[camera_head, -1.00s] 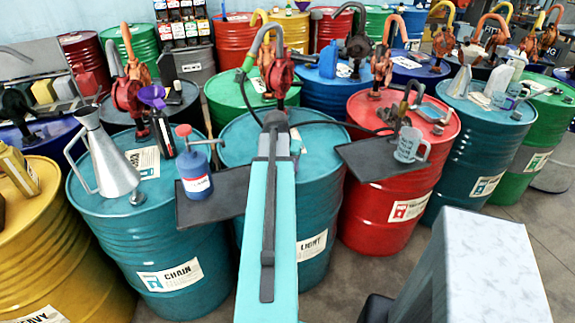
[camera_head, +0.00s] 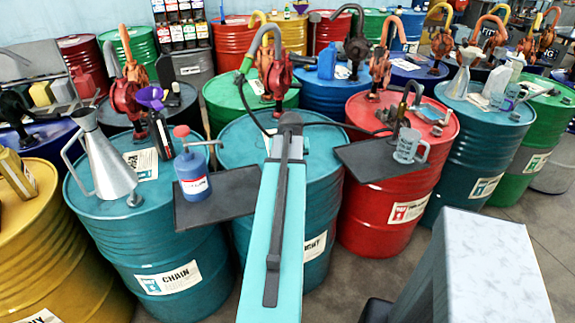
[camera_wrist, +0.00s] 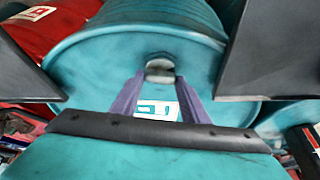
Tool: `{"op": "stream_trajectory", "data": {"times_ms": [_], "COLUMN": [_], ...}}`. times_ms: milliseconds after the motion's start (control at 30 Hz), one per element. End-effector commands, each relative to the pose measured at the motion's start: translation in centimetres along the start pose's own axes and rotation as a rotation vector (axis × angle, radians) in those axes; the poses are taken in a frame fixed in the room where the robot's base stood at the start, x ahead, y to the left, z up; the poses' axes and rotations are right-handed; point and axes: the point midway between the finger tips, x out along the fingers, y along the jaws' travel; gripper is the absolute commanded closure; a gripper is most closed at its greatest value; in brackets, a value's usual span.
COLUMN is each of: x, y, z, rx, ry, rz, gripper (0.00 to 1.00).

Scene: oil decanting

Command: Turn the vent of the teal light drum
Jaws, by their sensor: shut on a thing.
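The teal light drum (camera_head: 328,195) stands at the centre in the head view, its white label partly hidden behind my arm. In the wrist view its teal top (camera_wrist: 90,62) fills the middle. The vent (camera_wrist: 160,66) is a small grey-metal cap near the drum's rim there. My gripper (camera_wrist: 160,74) has its two purple fingers on either side of the vent and is shut on it. In the head view my arm hides the vent and the fingers. How far the vent is turned cannot be told.
A dark tray (camera_head: 225,198) with a red-topped blue container (camera_head: 192,172) is left of my arm. Another dark tray (camera_head: 365,162) with a clear jug (camera_head: 407,146) is to the right. A black hose (camera_head: 335,125) crosses behind my wrist. The teal chain drum (camera_head: 150,245) is at left.

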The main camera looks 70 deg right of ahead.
Motion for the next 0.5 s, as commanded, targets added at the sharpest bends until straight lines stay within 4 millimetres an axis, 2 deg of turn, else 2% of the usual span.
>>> {"op": "stream_trajectory", "data": {"times_ms": [300, 333, 400, 500], "x": [-0.11, -0.1, -0.09, -0.06], "y": [-0.12, -0.12, -0.12, -0.1], "z": [-0.37, -0.37, -0.32, -0.23], "rx": [-0.003, -0.003, -0.003, -0.003], "ry": [0.009, 0.009, 0.008, 0.006], "rz": [-0.002, -0.002, -0.002, -0.002], "gripper": [0.82, 0.54, 0.43, 0.41]}}
